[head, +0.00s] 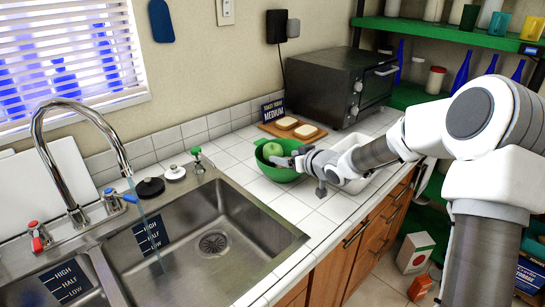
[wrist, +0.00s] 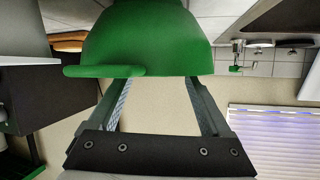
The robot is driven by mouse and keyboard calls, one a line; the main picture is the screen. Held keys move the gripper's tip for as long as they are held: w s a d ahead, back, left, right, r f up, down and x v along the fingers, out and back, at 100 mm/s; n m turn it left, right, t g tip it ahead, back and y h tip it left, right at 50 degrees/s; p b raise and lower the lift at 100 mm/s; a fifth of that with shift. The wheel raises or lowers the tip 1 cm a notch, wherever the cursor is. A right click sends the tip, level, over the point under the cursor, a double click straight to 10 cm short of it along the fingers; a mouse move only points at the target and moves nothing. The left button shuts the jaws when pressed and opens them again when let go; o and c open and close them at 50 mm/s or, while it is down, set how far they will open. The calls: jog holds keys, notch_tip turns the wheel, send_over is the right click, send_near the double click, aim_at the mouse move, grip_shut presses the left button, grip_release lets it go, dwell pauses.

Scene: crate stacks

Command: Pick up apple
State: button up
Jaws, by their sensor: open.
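A green apple (head: 272,149) sits in a green bowl (head: 264,168) on the white tiled counter. My gripper (head: 285,161) is at the bowl's right side, close to the apple, with its jaws open. In the wrist view the bowl (wrist: 150,38) fills the top middle, and the two spread fingers of my gripper (wrist: 157,88) run up to its edge, their tips hidden by it. The apple does not show in the wrist view. Whether the fingers touch the bowl or apple I cannot tell.
A steel sink (head: 212,243) with a running tap (head: 75,150) is left of the bowl. Bread slices on a wooden board (head: 291,132) and a black toaster oven (head: 340,85) stand behind. A white tray (head: 362,183) lies under my arm.

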aim_at(277, 152)
jog(key=shift+r+b+x, duration=0.2)
jog(key=shift+b+x, duration=0.15)
jog(key=shift+x, duration=3)
jog(key=shift+w, duration=0.15)
jog(key=shift+r, duration=0.15)
jog(key=c, duration=1.3)
